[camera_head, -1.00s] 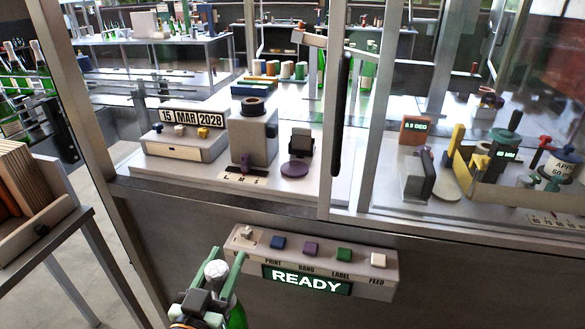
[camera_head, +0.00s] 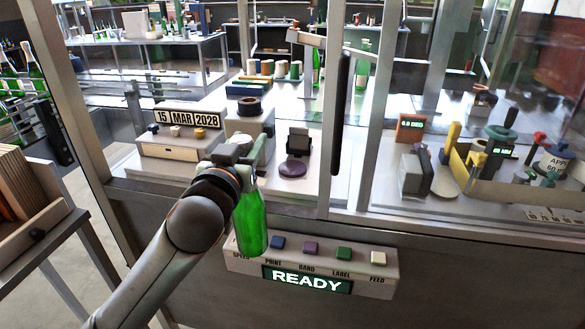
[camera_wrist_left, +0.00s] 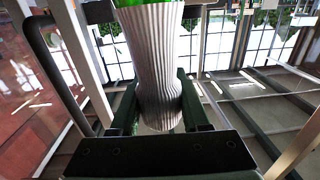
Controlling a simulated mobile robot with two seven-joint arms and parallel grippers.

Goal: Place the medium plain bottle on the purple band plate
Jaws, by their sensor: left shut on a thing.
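The green bottle (camera_head: 251,222) hangs from my left gripper (camera_head: 246,150), which is shut on its neck. In the left wrist view its pale ribbed neck sleeve (camera_wrist_left: 152,60) sits between the fingers (camera_wrist_left: 158,108). In the head view the gripper and arm cover the neck. My right gripper is not in view.
The button panel (camera_head: 372,268) with a READY display juts out below the opening. A metal post (camera_head: 330,120) stands right of the purple plate. The date box (camera_head: 180,140) and the dark-topped grey block (camera_head: 249,107) stand left of it.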

